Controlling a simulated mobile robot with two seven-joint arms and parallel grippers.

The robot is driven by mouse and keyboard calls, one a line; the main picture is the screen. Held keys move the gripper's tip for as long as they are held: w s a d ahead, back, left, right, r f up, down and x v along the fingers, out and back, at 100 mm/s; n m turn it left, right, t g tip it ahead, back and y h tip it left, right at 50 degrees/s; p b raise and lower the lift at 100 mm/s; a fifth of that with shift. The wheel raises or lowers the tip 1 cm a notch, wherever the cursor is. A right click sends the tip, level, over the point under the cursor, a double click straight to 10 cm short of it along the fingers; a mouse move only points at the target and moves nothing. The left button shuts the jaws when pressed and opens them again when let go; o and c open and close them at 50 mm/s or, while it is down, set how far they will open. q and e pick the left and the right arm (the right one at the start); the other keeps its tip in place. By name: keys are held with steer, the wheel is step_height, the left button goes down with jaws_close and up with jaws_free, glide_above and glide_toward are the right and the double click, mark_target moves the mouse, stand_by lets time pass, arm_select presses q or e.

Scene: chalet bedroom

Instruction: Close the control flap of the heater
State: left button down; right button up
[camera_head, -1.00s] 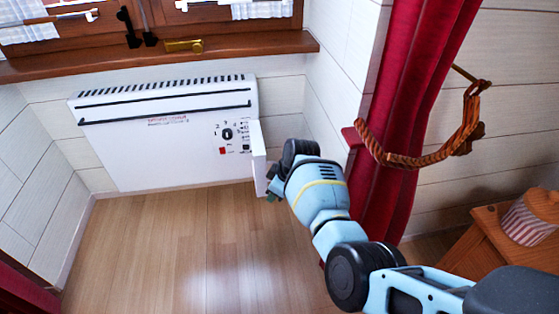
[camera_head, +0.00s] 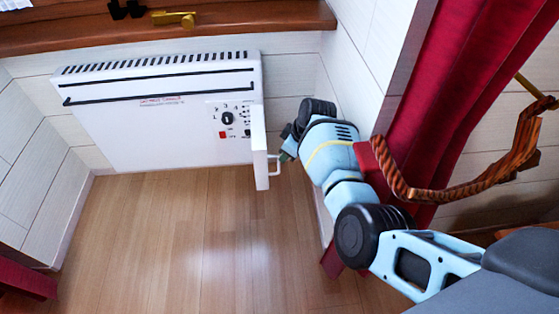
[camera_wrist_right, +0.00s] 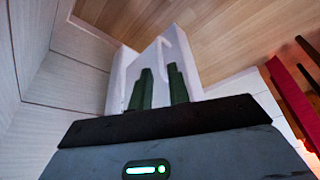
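The white heater (camera_head: 150,130) is fixed low on the wall under the window sill. Its control panel (camera_head: 231,120), with a black knob and a red switch, is uncovered. The white control flap (camera_head: 260,150) stands open at the heater's right end, sticking out into the room. A white loop handle (camera_head: 275,165) shows on the flap's right side. My right gripper (camera_head: 285,156) is right of the flap, close to the handle. In the right wrist view its dark green fingers (camera_wrist_right: 160,84) are apart, in front of the flap (camera_wrist_right: 133,68). Contact cannot be told. My left gripper is out of view.
A wall corner (camera_head: 345,75) and a red curtain (camera_head: 430,100) with a rope tieback (camera_head: 460,185) are close to my right arm. The wooden floor (camera_head: 190,235) before the heater is clear. The window sill (camera_head: 180,35) juts out above.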

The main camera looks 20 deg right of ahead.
mark_target(278, 171)
steer(key=shift+b+x, duration=2.5)
steer(key=shift+x, duration=1.4)
jaws_close()
steer(key=shift+s, duration=0.1)
